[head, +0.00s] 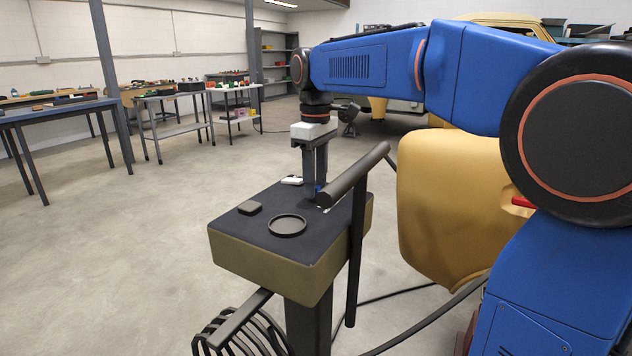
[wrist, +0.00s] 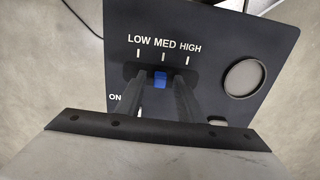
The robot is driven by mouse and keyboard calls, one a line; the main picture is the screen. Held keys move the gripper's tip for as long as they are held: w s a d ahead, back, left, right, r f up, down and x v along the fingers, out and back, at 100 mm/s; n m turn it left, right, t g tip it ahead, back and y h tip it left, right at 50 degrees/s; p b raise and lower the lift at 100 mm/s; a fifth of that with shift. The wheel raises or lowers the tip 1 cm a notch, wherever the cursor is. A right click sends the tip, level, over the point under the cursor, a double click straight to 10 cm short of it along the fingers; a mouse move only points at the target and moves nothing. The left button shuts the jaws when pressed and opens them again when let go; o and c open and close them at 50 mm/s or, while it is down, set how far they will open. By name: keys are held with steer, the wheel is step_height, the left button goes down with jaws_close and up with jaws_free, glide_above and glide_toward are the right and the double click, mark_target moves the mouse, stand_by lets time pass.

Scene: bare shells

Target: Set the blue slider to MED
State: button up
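The blue slider (wrist: 160,79) sits on the dark panel top (wrist: 262,40) in the wrist view, just below the MED mark and between LOW and HIGH. My gripper (wrist: 160,88) points down at the panel, with one finger on each side of the slider. The fingers look apart from it, with a small gap on each side. In the head view my gripper (head: 315,186) is low over the box-shaped console (head: 268,255), and only a bit of blue shows by the fingers. The slider's slot is mostly hidden.
A thick dark bar (head: 353,175) rises close to the right of my gripper. A yellow shell (head: 450,200) stands further right. Open floor lies left.

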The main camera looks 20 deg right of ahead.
step_height(320, 180, up, 17)
steer(key=shift+r, duration=0.2)
stand_by(0.6)
